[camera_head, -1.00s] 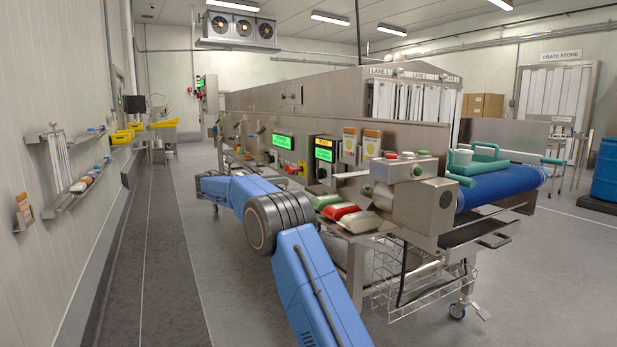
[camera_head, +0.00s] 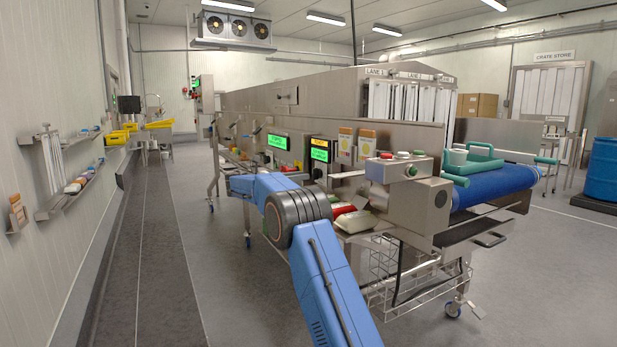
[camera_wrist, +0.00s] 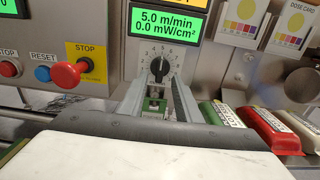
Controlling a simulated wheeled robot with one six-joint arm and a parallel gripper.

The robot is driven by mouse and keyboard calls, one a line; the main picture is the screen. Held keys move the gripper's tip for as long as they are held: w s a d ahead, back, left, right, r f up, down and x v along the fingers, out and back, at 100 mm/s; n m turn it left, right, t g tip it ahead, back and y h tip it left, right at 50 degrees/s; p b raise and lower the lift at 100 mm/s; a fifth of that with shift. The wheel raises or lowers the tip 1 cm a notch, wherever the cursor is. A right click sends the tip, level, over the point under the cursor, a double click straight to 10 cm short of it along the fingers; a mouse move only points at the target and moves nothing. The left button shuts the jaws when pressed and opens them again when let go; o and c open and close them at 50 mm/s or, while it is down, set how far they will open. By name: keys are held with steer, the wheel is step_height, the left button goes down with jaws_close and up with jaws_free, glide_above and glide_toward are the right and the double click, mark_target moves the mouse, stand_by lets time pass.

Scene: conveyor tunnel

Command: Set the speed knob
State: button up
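The speed knob (camera_wrist: 160,67) is a round black dial with a white pointer and a numbered scale, on the grey panel in the wrist view. The green display (camera_wrist: 167,24) above it reads 5.0 m/min and 0.0 mW/cm². This display also shows in the head view (camera_head: 319,154). My gripper (camera_wrist: 158,88) shows two separated fingers just below the knob, pointing at the panel. Contact with the knob is not visible. A small green thing (camera_wrist: 155,104) shows between the fingers; whether they touch it is unclear. In the head view, my gripper is hidden behind my arm.
Left of the knob are a red STOP button (camera_wrist: 66,75) and a blue RESET button (camera_wrist: 43,73). Green (camera_wrist: 221,114) and red (camera_wrist: 268,130) packs lie at right, below dose cards (camera_wrist: 241,22). A blue conveyor belt (camera_head: 490,187) is at the machine's right. The left floor is clear.

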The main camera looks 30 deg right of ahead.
mark_target(316, 174)
steer(key=shift+w+d, duration=0.1)
steer(key=shift+d, duration=2.2)
jaws_close()
